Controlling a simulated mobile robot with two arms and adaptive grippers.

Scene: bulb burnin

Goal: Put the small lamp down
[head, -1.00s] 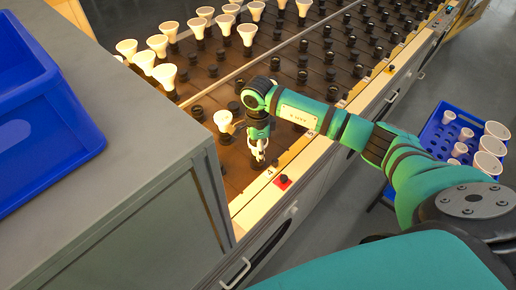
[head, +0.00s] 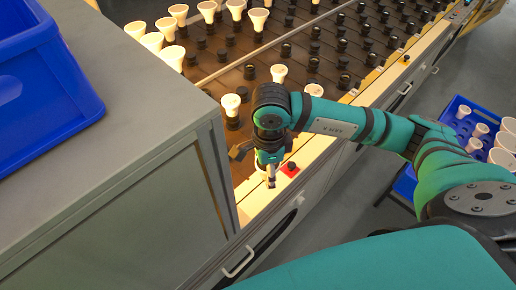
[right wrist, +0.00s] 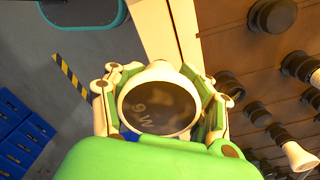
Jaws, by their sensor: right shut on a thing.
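My right gripper (head: 270,178) is over the front edge of the burn-in rack, beside a red button, with its fingers pointing down. In the right wrist view it is shut (right wrist: 160,112) on the small lamp (right wrist: 158,106), which has a pale rim and a dark round face with "9 W" on it. The fingers sit on both sides of the lamp. In the head view the lamp is mostly hidden by the gripper. My left gripper is not in view.
The rack (head: 222,78) has rows of dark sockets, several with pale lamps (head: 230,103). A grey cabinet (head: 110,130) with a blue crate (head: 60,105) stands at left. A blue crate (head: 450,115) with white lamps is at right. Grey floor lies between rack and crate.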

